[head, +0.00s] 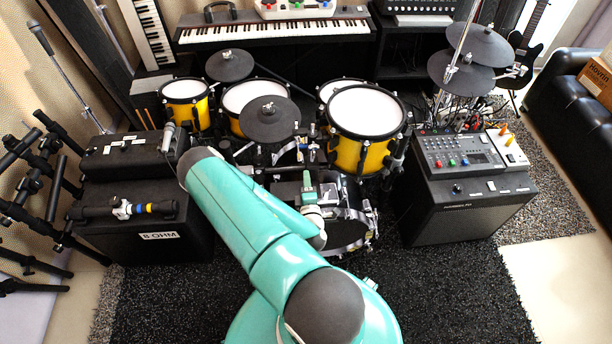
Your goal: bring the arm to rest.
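My teal arm rises from the bottom middle of the head view and reaches up and left to a dark elbow in front of the drums. A second teal section shows to the right of the upper arm, with a pale joint and a small teal end part that I take for my gripper (308,183). It is in front of the drum kit's lower middle. Its fingers cannot be made out against the drum hardware, so I cannot tell whether it is open or holds anything.
A drum kit with yellow drums (362,152) stands ahead. A black amplifier (462,208) carrying a mixer (455,153) is at right. A keyboard (275,33) is behind. Dark carpet (450,295) is clear at front right.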

